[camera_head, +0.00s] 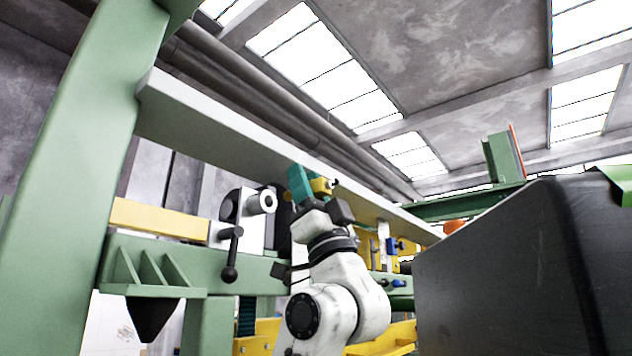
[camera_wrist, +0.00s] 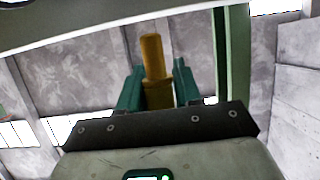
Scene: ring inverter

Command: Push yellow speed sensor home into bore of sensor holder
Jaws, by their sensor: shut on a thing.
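My gripper (camera_head: 303,184) is raised in front of the long grey beam in the head view, its teal fingers shut on the yellow speed sensor (camera_head: 321,185). A small dark and light round end shows at the sensor's right side; I cannot tell whether it belongs to the sensor. In the wrist view the sensor (camera_wrist: 152,58) stands between the two teal fingers of my gripper (camera_wrist: 159,82), its narrower end pointing away from the palm toward the beam's pale edge. I cannot make out the sensor holder or its bore in either view.
The long grey beam (camera_head: 220,125) runs behind my gripper. A white plate with a black ball-ended lever (camera_head: 231,255) stands to the left, by a green frame post (camera_head: 75,170). A large dark box (camera_head: 510,270) fills the right. Blue parts (camera_head: 392,246) sit on a yellow structure behind.

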